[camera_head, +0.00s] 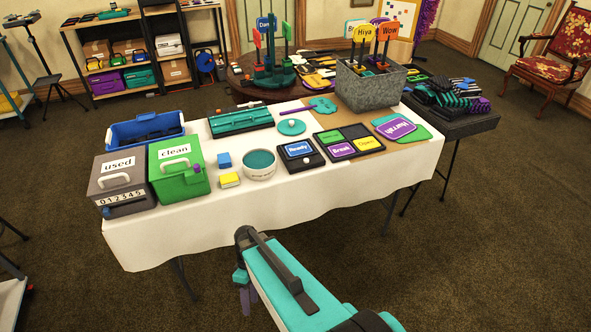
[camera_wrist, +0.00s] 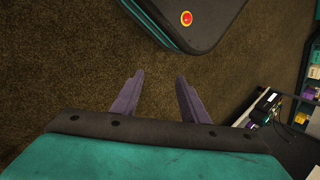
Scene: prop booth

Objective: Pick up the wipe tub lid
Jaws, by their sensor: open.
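The wipe tub lid appears to be the flat teal disc (camera_head: 291,127) with a small pale knob, lying on the white-covered table (camera_head: 300,210). The round pale tub (camera_head: 259,166) stands just in front of it to the left, with teal showing inside its rim. My gripper (camera_head: 244,298) hangs in front of the table, below and apart from the tub and disc. In the wrist view its two purple fingers (camera_wrist: 160,88) are spread with nothing between them, above brown carpet (camera_wrist: 70,60). Neither tub nor disc shows there.
Left of the tub stand a green "clean" box (camera_head: 180,180), a grey "used" box (camera_head: 118,184) and a blue bin (camera_head: 146,131). A teal tray (camera_head: 240,119) lies behind. A "Ready" sign holder (camera_head: 300,154) is right of the tub. Carpet in front is clear.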

